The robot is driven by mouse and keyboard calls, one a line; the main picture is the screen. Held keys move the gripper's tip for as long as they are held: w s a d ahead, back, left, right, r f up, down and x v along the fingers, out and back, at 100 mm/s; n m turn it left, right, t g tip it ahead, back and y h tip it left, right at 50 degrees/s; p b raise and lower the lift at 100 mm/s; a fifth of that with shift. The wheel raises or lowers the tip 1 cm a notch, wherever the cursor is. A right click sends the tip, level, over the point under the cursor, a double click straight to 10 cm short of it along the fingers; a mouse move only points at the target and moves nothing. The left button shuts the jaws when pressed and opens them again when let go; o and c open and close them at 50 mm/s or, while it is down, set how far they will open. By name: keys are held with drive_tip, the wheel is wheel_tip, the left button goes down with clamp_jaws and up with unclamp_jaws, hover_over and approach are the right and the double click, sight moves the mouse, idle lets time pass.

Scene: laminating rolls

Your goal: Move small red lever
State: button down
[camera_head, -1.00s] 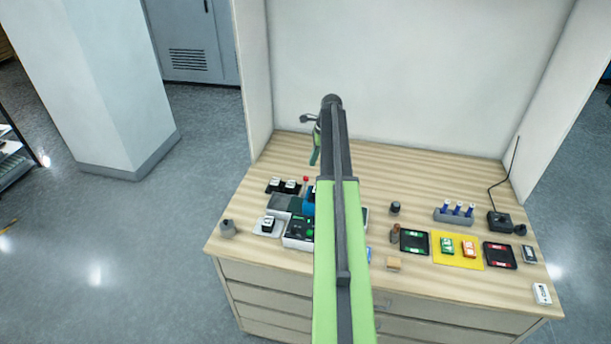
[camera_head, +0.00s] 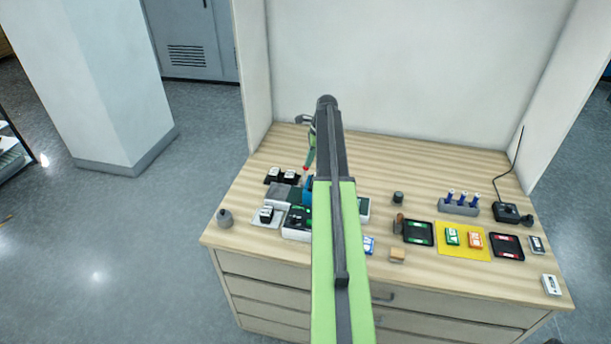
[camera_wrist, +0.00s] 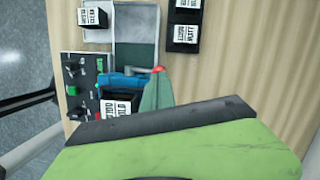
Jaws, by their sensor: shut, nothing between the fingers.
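The small red lever (camera_head: 306,169) shows as a red knob at the back of the laminating machine, partly hidden by my arm. In the wrist view its red end (camera_wrist: 158,69) sits at the end of a blue bar (camera_wrist: 125,81). My gripper (camera_head: 308,164) is shut and empty, pointing down with its green fingers at the red knob. In the wrist view the dark green finger (camera_wrist: 155,92) is right beside the knob; I cannot tell whether they touch. The machine's black control panel (camera_wrist: 82,85) lies left of the bar.
Black-and-white labelled blocks (camera_head: 290,175) sit behind the machine. A yellow mat (camera_head: 486,254), a black tray (camera_head: 418,240) and a blue-topped rack (camera_head: 460,207) are at the right. The back of the wooden top is clear.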

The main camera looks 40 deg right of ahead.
drive_tip(key=shift+a+f, duration=0.1)
drive_tip(key=shift+f, duration=0.25)
drive_tip(key=b+x, duration=0.2)
drive_tip(key=shift+s+f+b, duration=0.1)
drive_tip(key=shift+f+b, duration=0.25)
drive_tip(key=shift+b, duration=0.05)
drive_tip(key=s+d, duration=0.1)
drive_tip(key=s+d+r+p, duration=0.1)
drive_tip(key=shift+d+r+p, duration=0.25)
drive_tip(key=shift+d+p, duration=0.05)
drive_tip(key=p+v, duration=1.7)
drive_tip(key=shift+d+r, duration=0.15)
drive_tip(key=shift+r, duration=0.1)
drive_tip(key=shift+s, duration=0.15)
